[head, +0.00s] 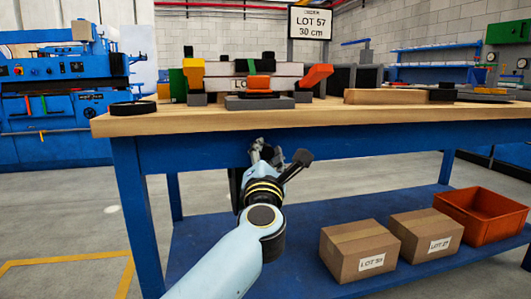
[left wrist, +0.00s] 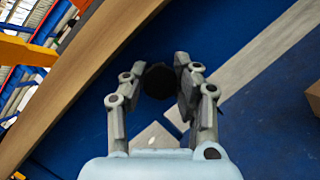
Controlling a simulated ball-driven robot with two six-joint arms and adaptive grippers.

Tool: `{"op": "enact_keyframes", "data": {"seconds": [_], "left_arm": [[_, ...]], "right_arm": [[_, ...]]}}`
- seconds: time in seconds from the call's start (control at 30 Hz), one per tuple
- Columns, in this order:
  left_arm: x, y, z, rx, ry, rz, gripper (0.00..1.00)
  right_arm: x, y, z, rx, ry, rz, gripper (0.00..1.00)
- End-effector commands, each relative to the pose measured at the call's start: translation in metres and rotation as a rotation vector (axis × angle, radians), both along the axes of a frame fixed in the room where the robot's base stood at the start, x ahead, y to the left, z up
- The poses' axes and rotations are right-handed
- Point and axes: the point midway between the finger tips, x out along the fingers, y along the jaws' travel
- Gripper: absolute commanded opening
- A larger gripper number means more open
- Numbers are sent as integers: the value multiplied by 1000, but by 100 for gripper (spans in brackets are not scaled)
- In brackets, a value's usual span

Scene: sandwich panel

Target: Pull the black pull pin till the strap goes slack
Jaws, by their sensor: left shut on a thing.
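My left gripper (head: 264,150) is just under the front edge of the workbench, against its blue apron. In the left wrist view the left gripper (left wrist: 157,88) has its two fingers on either side of a dark round knob (left wrist: 158,80), which looks like the black pull pin, and it is shut on it. The pin is hidden in the head view behind my gripper. My right gripper is not in view.
The wooden bench top (head: 400,112) overhangs the gripper. A black ring (head: 134,108) lies at its left end. Cardboard boxes (head: 360,250) and an orange crate (head: 482,215) stand on the lower shelf. The floor in front and at left is clear.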

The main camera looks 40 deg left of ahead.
Motion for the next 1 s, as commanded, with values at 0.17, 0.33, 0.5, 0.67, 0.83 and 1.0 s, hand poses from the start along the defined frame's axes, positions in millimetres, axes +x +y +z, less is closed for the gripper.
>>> {"op": "enact_keyframes", "data": {"seconds": [0.17,0.33,0.5,0.67,0.83,1.0], "left_arm": [[-13,-16,-1,-4,3,-1,0],[-14,-16,-2,-2,4,-1,0],[-14,-16,-2,-2,3,-1,41],[-13,-16,-1,-2,2,0,53],[-14,-16,-1,-2,2,0,53],[-13,-16,-1,-1,2,1,53]], "right_arm": [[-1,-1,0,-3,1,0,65],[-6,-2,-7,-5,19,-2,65],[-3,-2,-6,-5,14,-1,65],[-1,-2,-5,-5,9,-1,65],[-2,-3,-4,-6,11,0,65],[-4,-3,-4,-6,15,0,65]]}}
